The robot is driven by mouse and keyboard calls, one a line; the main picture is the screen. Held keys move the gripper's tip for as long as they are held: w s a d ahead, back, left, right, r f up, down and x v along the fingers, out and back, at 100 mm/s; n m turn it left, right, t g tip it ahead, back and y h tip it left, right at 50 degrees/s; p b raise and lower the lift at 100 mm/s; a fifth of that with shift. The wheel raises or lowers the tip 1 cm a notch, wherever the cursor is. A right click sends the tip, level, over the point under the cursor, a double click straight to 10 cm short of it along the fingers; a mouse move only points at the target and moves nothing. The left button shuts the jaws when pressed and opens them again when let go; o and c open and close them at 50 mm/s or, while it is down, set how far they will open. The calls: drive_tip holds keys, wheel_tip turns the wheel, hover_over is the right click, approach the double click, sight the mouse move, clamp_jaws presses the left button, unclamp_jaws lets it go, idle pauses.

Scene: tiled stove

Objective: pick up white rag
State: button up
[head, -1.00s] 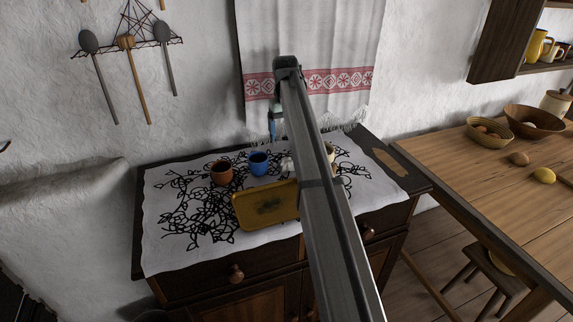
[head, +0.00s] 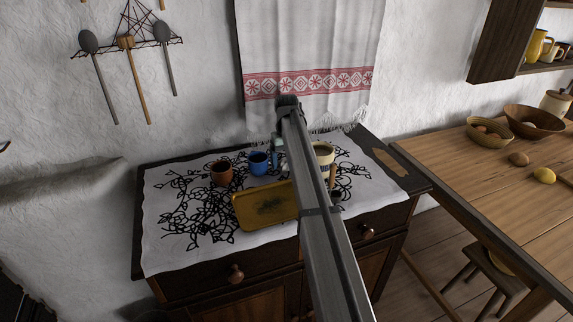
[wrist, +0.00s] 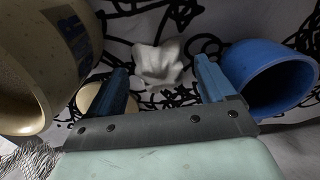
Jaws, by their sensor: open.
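The white rag (wrist: 160,63) is a small crumpled lump on the black-patterned cloth in the wrist view. It lies just beyond my gripper (wrist: 160,74), between the lines of its two blue fingers. The fingers are apart with nothing gripped between them. In the head view my gripper (head: 279,147) is low over the cabinet top, partly hidden by my arm. The rag is mostly hidden there behind my gripper and arm.
A blue cup (wrist: 268,75) stands close right of my fingers, and a large cream container (wrist: 35,60) is close left. A small beige round thing (wrist: 97,99) is by the left finger. A brown cup (head: 221,173) and yellow tray (head: 263,206) share the cabinet top.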

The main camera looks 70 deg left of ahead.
drive_tip(key=shift+f, duration=0.2)
drive_tip(key=c, duration=1)
drive_tip(key=shift+c, duration=0.2)
wheel_tip(320, 180, up, 10)
drive_tip(key=shift+r, duration=0.1)
